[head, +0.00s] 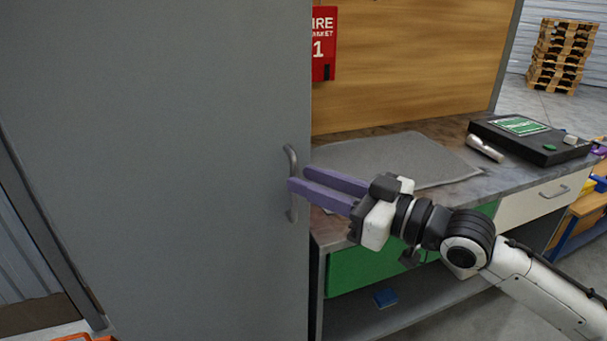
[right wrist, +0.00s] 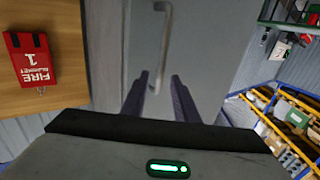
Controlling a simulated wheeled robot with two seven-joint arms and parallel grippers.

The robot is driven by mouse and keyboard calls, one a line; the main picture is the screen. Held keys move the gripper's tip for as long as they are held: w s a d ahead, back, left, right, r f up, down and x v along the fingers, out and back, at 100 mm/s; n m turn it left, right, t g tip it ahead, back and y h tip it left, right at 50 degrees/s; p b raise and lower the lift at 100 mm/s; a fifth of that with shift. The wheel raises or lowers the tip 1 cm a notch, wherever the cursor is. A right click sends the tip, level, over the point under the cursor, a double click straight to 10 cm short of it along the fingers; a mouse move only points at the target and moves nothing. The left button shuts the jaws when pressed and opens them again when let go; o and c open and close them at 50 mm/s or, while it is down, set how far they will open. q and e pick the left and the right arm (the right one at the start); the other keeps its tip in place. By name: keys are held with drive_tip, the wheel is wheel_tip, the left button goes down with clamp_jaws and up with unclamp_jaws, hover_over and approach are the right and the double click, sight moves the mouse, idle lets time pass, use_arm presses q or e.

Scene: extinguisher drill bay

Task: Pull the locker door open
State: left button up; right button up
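The grey locker door (head: 160,150) fills the left of the head view, and I see no open gap along its handle-side edge. Its upright grey bar handle (head: 291,160) is near that right edge. The handle (right wrist: 164,38) also shows in the right wrist view, its lower end between the fingertips in the picture. My right gripper (head: 297,176) has purple fingers held apart, its tips at the handle's middle, one finger crossing in front of it. Whether they touch the bar I cannot tell. The gripper (right wrist: 159,76) looks open in the wrist view. My left gripper is not in view.
A workbench with a grey mat (head: 400,158) stands right of the locker, under my right arm. On it are a black case (head: 530,140) and a small white cylinder (head: 485,148). A red fire blanket pack (head: 323,45) hangs on the wooden panel. Pallets (head: 560,55) stand far back.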

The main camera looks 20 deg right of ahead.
drive_tip(key=shift+x, duration=1)
clamp_jaws()
drive_tip(key=shift+s+a, duration=0.1)
